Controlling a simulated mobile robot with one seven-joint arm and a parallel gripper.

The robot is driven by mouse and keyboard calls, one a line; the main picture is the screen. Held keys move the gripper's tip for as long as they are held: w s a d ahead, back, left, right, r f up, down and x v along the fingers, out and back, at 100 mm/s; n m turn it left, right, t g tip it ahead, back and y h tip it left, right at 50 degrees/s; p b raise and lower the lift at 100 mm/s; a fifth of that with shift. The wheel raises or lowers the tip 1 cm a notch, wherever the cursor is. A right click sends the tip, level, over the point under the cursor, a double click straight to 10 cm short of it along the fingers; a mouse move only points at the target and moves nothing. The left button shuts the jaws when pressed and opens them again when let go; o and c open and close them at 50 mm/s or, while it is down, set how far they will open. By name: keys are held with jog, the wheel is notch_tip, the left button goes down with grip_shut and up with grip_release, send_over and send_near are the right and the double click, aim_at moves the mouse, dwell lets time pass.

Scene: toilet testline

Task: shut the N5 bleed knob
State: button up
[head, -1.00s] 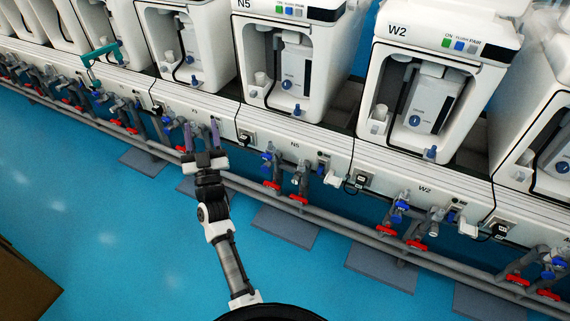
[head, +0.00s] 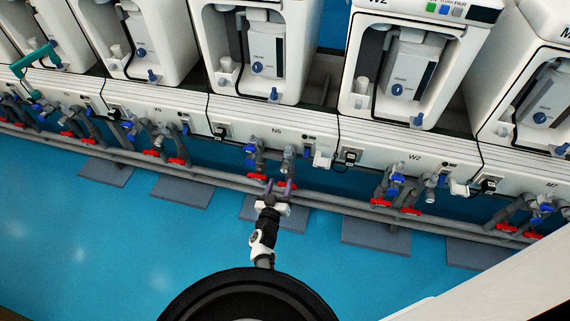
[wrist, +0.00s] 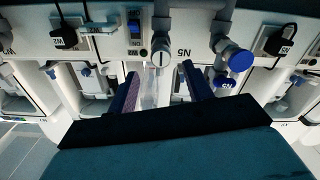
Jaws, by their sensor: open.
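The N5 label (head: 276,131) is on the white rail, and it shows upside down in the wrist view (wrist: 183,53). Below it in the head view are two blue knobs (head: 249,156) on a grey pipe and a grey fitting with a pale round face (head: 287,154). In the wrist view the slotted pale round face (wrist: 160,59) lies between and beyond my fingers; a blue knob (wrist: 240,61) is to the right. No marking shows which is the bleed knob. My gripper (head: 279,186) is open, empty, below and in front of the fittings; fingers frame the pale face (wrist: 160,73).
Red handles (head: 257,177) sit on the pipes close to my gripper. A blue switch (wrist: 134,32) and black plugs (wrist: 64,38) are on the rail. A long grey pipe (head: 330,205) runs low along the line. Blue floor in front is free.

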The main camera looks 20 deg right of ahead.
aim_at(286, 163)
jog(key=b+x, duration=0.4)
jog(key=x, duration=0.5)
jog(key=shift+w+d+f, duration=0.1)
jog(key=shift+w, duration=0.15)
jog(key=shift+w+d+b, duration=0.25)
jog(key=shift+w+b, duration=0.05)
jog(key=shift+w, duration=0.05)
jog(key=c, duration=1)
